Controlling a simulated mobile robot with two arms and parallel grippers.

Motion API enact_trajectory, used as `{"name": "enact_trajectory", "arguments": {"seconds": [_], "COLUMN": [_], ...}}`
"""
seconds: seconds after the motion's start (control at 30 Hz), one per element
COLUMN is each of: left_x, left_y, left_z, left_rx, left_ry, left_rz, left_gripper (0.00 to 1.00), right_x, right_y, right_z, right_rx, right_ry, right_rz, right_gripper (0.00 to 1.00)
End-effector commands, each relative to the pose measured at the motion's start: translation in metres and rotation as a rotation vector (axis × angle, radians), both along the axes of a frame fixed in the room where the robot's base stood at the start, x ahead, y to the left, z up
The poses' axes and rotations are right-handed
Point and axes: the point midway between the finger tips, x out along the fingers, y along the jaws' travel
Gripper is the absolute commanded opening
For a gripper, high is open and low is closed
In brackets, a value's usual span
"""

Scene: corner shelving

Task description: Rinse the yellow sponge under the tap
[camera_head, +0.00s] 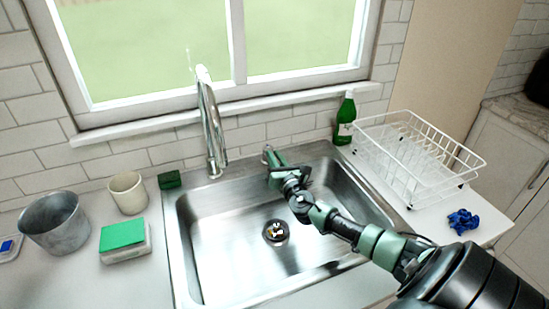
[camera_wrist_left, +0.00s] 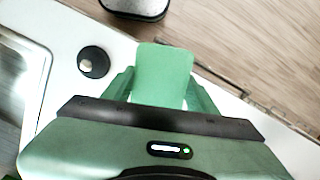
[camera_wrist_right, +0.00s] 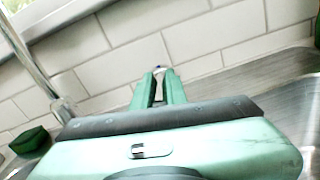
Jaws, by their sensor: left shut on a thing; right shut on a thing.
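No yellow sponge shows. My left gripper (camera_wrist_left: 163,88) is shut on a light green block (camera_wrist_left: 165,65) in the left wrist view, over the pale counter beside the sink; it is outside the head view. My right gripper (camera_head: 270,158) is at the back rim of the sink, shut on the small tap lever (camera_head: 266,149). Its fingers also show in the right wrist view (camera_wrist_right: 160,85), with the lever's small tip just beyond them. The chrome tap (camera_head: 211,125) stands upright behind the steel sink (camera_head: 225,215). No water is visible under it.
A metal bucket (camera_head: 55,225), a cream cup (camera_head: 128,195) and a green-topped white box (camera_head: 123,243) stand left of the sink. A dark green sponge (camera_head: 169,180) lies near the tap. A green bottle (camera_head: 345,120) and a white rack (camera_head: 415,145) are right.

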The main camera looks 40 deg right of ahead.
Motion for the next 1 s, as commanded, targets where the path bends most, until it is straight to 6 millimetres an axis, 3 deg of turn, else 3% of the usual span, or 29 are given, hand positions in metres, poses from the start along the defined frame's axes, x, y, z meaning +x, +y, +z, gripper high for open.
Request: {"name": "enact_trajectory", "arguments": {"seconds": [0.37,0.7,1.0], "left_x": [0.000,0.000,0.000], "left_y": [0.000,0.000,0.000], "left_z": [-0.002,-0.055,-0.065], "left_rx": [0.000,0.000,0.000], "left_ry": [0.000,0.000,0.000], "left_rz": [0.000,0.000,0.000], "left_gripper": [0.20,0.20,0.20], "right_x": [0.000,-0.003,-0.003], "right_y": [-0.001,-0.012,-0.013], "right_z": [-0.001,-0.008,-0.001], "right_rx": [-0.001,-0.005,0.000], "right_ry": [0.001,-0.002,0.001], "right_rz": [0.003,0.147,0.200], "right_gripper": [0.00,0.00,0.00]}}
